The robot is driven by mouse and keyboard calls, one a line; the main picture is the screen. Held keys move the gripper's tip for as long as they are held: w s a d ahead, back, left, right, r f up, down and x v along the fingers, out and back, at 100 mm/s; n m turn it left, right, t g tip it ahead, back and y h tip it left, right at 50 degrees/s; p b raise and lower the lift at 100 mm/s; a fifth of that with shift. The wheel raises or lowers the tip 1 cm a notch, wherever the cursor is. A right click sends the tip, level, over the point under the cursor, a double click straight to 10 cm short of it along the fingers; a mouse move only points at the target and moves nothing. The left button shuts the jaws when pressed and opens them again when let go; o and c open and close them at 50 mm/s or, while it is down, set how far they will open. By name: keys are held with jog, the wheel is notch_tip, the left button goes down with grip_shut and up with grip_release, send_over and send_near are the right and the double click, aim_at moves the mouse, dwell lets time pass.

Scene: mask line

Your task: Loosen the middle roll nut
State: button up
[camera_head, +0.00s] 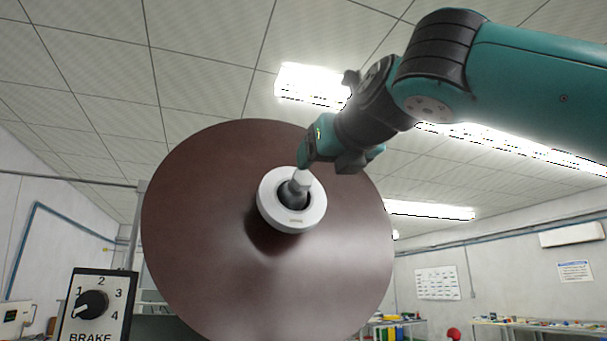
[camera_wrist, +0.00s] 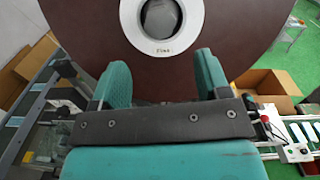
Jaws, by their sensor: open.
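A large brown roll (camera_head: 190,225) faces me, with a white ring (camera_head: 270,211) at its centre. A grey nut (camera_head: 299,183) with a lighter, flat-sided end sticks out through the ring. In the wrist view, the nut (camera_wrist: 160,18) and the white ring (camera_wrist: 190,38) are cut off by the top edge. My gripper (camera_head: 338,158) is beside the nut, to its upper right in the head view. In the wrist view, my gripper (camera_wrist: 161,72) is open, its two teal fingers wide apart and empty. The nut appears beyond the fingertips; contact is not visible.
A brake dial (camera_head: 92,304) marked with numbers stands at lower left. A cardboard box (camera_wrist: 266,88) sits on the green floor at right in the wrist view, and another box (camera_wrist: 32,62) is at left. Cluttered benches (camera_head: 545,326) stand far back right.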

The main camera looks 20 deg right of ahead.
aim_at(305, 178)
jog(key=w+p, duration=0.4)
jog(key=w, duration=0.6)
jog(key=shift+a, duration=0.15)
jog(key=shift+c, duration=0.3)
jog(key=c, duration=0.9)
